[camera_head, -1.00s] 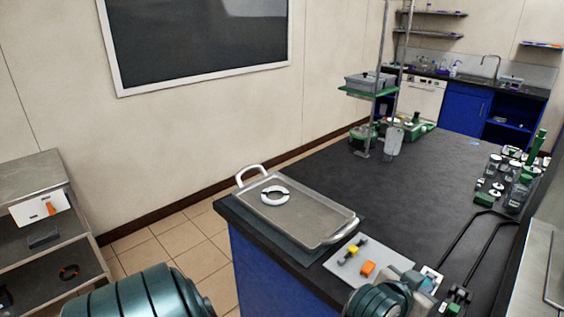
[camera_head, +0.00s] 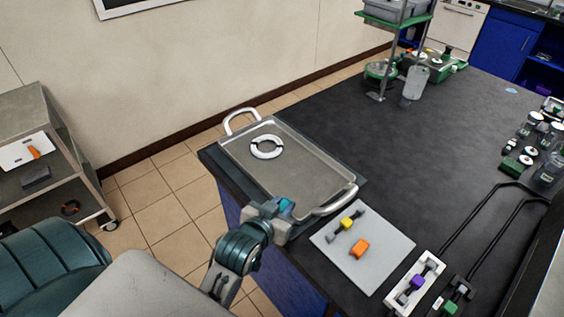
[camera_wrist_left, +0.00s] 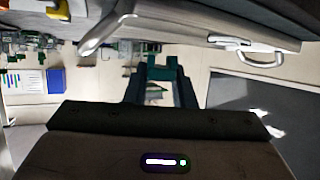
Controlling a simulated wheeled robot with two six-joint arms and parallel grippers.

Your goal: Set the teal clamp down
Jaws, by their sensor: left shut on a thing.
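The teal clamp (camera_head: 287,206) is held in my left gripper (camera_head: 281,211), which is shut on it beside the front edge of the metal tray (camera_head: 325,190). The gripper hides most of the clamp. In the left wrist view the teal clamp (camera_wrist_left: 161,70) shows between the fingers, with the bench edge above it in the picture. A pale mat (camera_head: 387,247) lies right of the gripper, bearing a yellow clamp (camera_head: 347,223) and an orange block-like piece (camera_head: 360,248). My right gripper is not in view.
A white split ring (camera_head: 266,147) lies on the tray, which has raised handles. A white holder with a purple piece (camera_head: 417,282) and a dark holder with a green piece (camera_head: 449,307) stand at the right front. The middle of the black bench (camera_head: 440,140) is clear.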

